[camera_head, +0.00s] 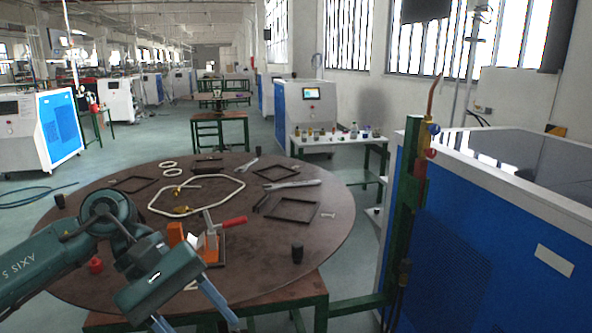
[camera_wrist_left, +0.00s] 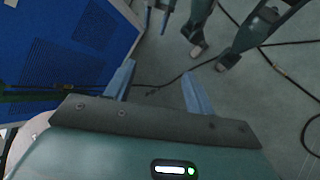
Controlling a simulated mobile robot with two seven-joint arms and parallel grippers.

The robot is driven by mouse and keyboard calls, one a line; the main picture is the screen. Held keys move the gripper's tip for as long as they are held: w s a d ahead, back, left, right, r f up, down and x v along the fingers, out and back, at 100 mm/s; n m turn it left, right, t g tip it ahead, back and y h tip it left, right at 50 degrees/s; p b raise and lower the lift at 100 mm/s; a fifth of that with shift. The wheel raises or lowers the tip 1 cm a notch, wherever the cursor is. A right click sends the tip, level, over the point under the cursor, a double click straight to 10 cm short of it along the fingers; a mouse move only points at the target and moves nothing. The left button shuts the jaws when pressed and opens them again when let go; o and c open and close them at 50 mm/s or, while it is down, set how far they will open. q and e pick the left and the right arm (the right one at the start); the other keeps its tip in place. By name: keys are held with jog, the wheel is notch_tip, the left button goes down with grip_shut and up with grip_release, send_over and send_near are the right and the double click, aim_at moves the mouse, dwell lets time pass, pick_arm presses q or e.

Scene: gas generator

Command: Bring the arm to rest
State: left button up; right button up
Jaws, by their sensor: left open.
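My left arm (camera_head: 65,250) reaches in from the left in the head view, over the near left edge of the round brown table. My left gripper (camera_head: 198,322) points down near that edge, its two pale fingers apart. In the left wrist view the left gripper (camera_wrist_left: 158,70) is open, with bare floor between its fingers and nothing held. My right arm does not show in the head view. Two pale prongs at the top of the left wrist view may be my right gripper (camera_wrist_left: 156,24), but I cannot tell its state.
The round table (camera_head: 325,230) holds a red-handled toggle clamp (camera_head: 212,238), a pale hose loop (camera_head: 225,181), square frames (camera_head: 292,210) and wrenches (camera_head: 292,184). A blue cabinet (camera_head: 480,250) and a green post (camera_head: 405,215) stand at the right. Cables (camera_wrist_left: 240,25) lie on the floor.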

pick_arm(q)
jog(key=d+r+n+t+h, duration=0.1)
jog(key=d+n+t+h, duration=0.1)
jog(key=d+n+h, duration=0.65)
jog(key=d+r+n+t+h, duration=0.1)
jog(key=d+n+t+h, duration=0.35)
jog(key=n, duration=0.75)
jog(key=w+a+f+n+t+y, duration=0.1)
jog(key=a+f+n+t+y, duration=0.55)
jog(key=n, duration=0.85)
jog(key=w+a+f+n+t+y, duration=0.25)
jog(key=f+n+t+y, duration=0.4)
jog(key=n, duration=0.95)
jog(key=s+a+f+n+g+y, duration=0.2)
jog(key=s+f+n, duration=0.4)
jog(key=f, duration=0.3)
jog(key=s+a+f+n+g+y, duration=0.2)
jog(key=s+f+n, duration=0.3)
jog(key=f, duration=0.5)
jog(key=shift+s+a+n+g+y+p, duration=0.3)
jog(key=shift+s+a+n+g+p, duration=0.1)
jog(key=shift+s+a+g, duration=0.4)
jog(key=shift+d+f, duration=0.1)
